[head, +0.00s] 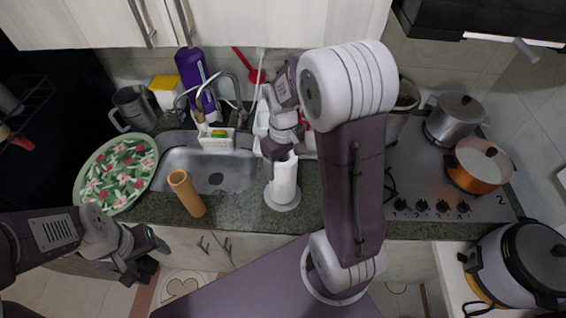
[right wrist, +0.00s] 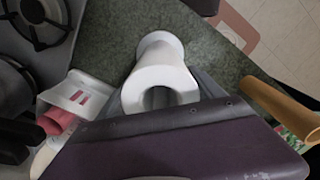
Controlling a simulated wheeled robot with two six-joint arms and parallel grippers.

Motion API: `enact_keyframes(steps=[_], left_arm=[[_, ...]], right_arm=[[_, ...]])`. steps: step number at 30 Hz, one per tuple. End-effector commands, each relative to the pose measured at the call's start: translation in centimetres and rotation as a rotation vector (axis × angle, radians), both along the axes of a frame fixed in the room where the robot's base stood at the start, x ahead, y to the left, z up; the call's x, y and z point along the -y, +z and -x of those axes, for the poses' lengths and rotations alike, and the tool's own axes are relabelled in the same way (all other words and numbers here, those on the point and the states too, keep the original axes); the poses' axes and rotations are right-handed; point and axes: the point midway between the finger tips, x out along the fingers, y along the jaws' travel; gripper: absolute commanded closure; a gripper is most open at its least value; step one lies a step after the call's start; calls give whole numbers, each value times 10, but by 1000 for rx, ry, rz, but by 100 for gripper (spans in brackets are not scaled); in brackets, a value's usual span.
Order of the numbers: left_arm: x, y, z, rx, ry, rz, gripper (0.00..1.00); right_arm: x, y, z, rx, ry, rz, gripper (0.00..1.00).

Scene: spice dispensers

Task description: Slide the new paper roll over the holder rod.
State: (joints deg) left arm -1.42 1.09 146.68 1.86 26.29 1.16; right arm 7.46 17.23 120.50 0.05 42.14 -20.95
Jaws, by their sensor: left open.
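The white paper roll (head: 284,182) stands upright over the round base of the holder (head: 283,204) on the counter. In the right wrist view the roll (right wrist: 160,84) shows its open top end close up, with the pale base (right wrist: 160,40) beyond it. The holder rod is hidden. My right gripper (head: 283,152) is at the top of the roll, with grey finger parts beside it; whether they grip it is unclear. My left gripper (head: 148,258) is open and empty, low at the left, in front of the counter.
A brown cardboard tube (head: 186,193) stands tilted on the counter's front left, by the sink (head: 235,181). A floral plate (head: 117,168) is at the left. Pots (head: 478,166) and the stove (head: 415,180) are at the right. A purple bottle (head: 196,82) stands behind the sink.

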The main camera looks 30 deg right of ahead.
Motion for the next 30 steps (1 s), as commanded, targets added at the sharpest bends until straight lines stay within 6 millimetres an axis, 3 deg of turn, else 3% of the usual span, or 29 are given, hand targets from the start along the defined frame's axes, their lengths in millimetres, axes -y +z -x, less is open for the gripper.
enact_keyframes(steps=[1, 2, 11, 21, 25, 30], left_arm=[[0, 0, 0, 0, 0, 0, 32], [0, 0, 0, 0, 0, 0, 32], [0, 0, 0, 0, 0, 0, 32], [0, -3, 0, 0, 0, 0, 32], [0, -3, 0, 0, 0, 0, 32], [0, -3, 0, 0, 0, 0, 32]], right_arm=[[0, 0, 0, -1, 0, 0, 8], [0, 0, 0, -1, 0, 0, 0], [0, 5, -1, 2, 0, 1, 0], [0, 74, -1, 3, 0, 0, 0], [0, 88, 0, 2, 0, 1, 0], [0, 91, 0, -1, 0, 0, 0]])
